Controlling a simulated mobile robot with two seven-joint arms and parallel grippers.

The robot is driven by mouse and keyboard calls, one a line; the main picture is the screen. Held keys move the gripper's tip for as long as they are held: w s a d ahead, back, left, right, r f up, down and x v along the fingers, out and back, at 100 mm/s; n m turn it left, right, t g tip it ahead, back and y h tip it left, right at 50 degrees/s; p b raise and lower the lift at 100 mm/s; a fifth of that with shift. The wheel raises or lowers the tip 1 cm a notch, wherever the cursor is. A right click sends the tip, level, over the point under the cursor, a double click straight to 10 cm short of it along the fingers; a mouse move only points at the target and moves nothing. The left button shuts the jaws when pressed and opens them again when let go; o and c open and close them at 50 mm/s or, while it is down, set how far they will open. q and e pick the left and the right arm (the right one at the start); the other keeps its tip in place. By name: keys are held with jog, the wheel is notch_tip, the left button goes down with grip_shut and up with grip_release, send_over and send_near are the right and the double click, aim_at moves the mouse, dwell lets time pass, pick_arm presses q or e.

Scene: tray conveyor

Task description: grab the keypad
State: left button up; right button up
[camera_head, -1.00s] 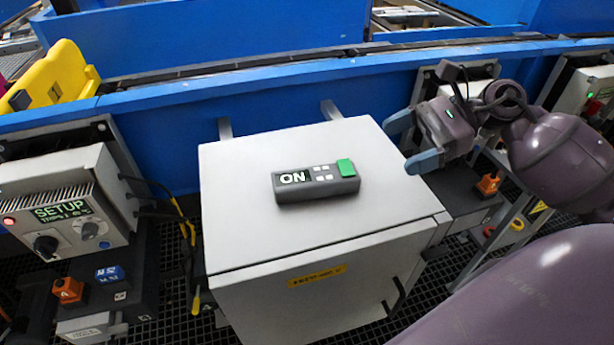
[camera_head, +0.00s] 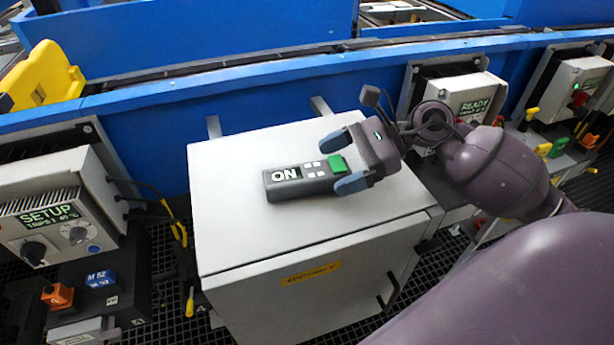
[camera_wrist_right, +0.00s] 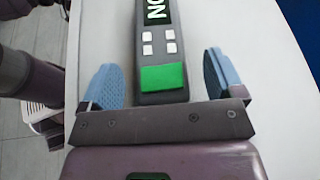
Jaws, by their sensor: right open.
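The keypad (camera_head: 302,181) is a dark grey bar with a lit ON display, small white buttons and a green button at its right end. It lies flat on top of the light grey cabinet (camera_head: 240,231). My right gripper (camera_head: 343,163) is open, with its blue fingertips on either side of the keypad's green end. In the right wrist view the keypad (camera_wrist_right: 160,60) runs between the open fingers of my right gripper (camera_wrist_right: 165,80), with a gap on each side. The fingers do not appear to touch it. My left gripper is not in view.
A SETUP control box (camera_head: 45,215) stands left of the cabinet, and a READY box (camera_head: 470,95) stands right, behind my arm. A blue conveyor wall (camera_head: 240,90) runs behind the cabinet. The cabinet top's left and front parts are clear.

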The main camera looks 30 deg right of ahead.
jog(key=shift+w+a, duration=0.1)
jog(key=shift+a, duration=0.1)
jog(key=c, duration=1.1)
jog(key=shift+c, duration=0.2)
